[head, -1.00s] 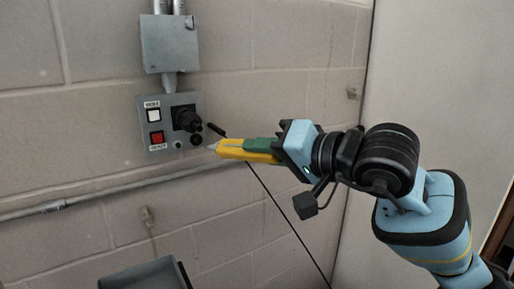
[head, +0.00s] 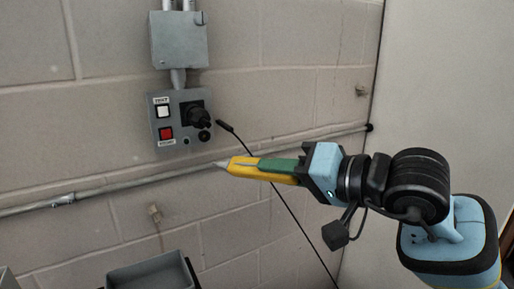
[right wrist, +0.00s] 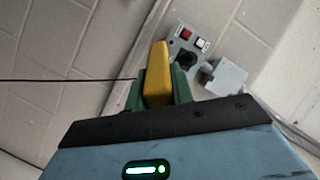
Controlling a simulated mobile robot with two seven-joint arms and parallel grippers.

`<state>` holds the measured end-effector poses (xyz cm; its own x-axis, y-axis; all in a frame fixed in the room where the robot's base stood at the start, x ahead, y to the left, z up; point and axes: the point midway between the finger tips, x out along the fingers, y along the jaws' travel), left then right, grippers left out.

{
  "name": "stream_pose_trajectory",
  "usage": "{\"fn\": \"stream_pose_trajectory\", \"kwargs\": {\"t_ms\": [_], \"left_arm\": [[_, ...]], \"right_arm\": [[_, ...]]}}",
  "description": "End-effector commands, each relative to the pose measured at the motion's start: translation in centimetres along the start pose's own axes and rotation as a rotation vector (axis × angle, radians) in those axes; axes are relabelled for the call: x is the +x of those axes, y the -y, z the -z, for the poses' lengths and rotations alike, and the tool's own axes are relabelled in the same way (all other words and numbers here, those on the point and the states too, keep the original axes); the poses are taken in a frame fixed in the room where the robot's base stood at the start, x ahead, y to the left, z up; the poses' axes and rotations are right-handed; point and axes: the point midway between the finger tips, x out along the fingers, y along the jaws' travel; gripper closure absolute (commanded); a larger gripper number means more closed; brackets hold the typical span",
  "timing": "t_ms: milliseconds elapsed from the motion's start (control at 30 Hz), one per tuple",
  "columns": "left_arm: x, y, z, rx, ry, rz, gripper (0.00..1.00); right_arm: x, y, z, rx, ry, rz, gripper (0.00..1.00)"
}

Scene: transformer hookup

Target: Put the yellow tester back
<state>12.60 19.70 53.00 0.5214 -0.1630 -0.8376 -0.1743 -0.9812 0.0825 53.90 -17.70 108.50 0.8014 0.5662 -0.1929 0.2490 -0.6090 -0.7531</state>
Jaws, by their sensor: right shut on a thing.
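The yellow tester (head: 243,167) has a pale pointed tip and is held out level, pointing left, in the head view. My right gripper (head: 280,169) is shut on it with green fingers. In the right wrist view the tester (right wrist: 158,75) stands out between the green fingers of the right gripper (right wrist: 158,92). The tester is apart from the wall panel, below and to the right of it in the head view. My left gripper is not in view.
A grey control panel (head: 155,127) on the block wall has a white button (head: 163,111), a red button (head: 166,133) and a black knob (head: 197,114). A black probe on a cable (head: 226,126) is beside it. A grey bin (head: 150,272) is at the bottom. A conduit (head: 110,192) crosses the wall.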

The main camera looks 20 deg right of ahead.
Motion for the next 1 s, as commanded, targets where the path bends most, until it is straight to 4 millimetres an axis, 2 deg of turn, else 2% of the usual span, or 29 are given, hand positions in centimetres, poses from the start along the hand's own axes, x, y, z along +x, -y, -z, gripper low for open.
{"fn": "stream_pose_trajectory", "kwargs": {"t_ms": [33,267,600,800,1000], "left_arm": [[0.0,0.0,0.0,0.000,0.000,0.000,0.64],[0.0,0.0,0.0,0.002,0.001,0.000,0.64],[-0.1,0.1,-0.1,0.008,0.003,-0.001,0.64],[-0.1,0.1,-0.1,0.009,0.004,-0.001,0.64],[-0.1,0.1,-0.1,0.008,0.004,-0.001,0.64]], "right_arm": [[0.0,-0.9,-1.2,0.004,0.025,0.015,0.99],[-1.2,-4.5,-6.0,-0.020,0.130,0.107,0.99],[-5.5,-10.0,-12.7,-0.051,0.237,0.195,0.99],[-7.7,-11.7,-14.6,-0.061,0.250,0.209,0.99],[-8.4,-12.1,-15.1,-0.065,0.251,0.212,0.99]]}}
